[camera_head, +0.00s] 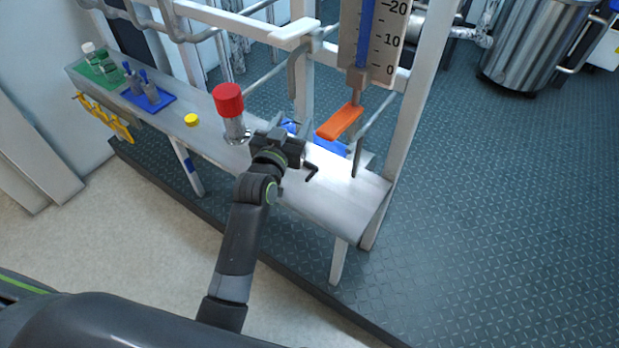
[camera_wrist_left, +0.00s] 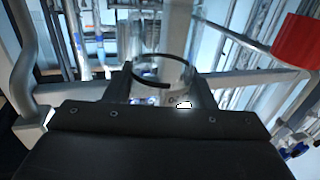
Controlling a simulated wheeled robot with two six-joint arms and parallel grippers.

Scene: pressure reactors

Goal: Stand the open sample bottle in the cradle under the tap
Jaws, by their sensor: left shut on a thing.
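My left gripper (camera_head: 294,143) is over the bench shelf, shut on the clear open sample bottle (camera_wrist_left: 176,74). In the left wrist view the bottle's round open mouth shows between the fingers (camera_wrist_left: 165,88), with no cap on it. In the head view the gripper mostly hides the bottle. The tap has an orange lever (camera_head: 340,122) below the scaled gauge, just right of the gripper. A blue piece (camera_head: 330,147), perhaps the cradle, shows under the lever, partly hidden. I cannot tell whether the bottle touches it. My right gripper is not in view.
A red-topped valve (camera_head: 229,103) stands close left of the gripper; its red knob shows in the left wrist view (camera_wrist_left: 298,42). A yellow cap (camera_head: 191,120) lies on the shelf (camera_head: 350,195). Bottles stand on green (camera_head: 107,77) and blue (camera_head: 165,99) mats. Frame posts stand close right.

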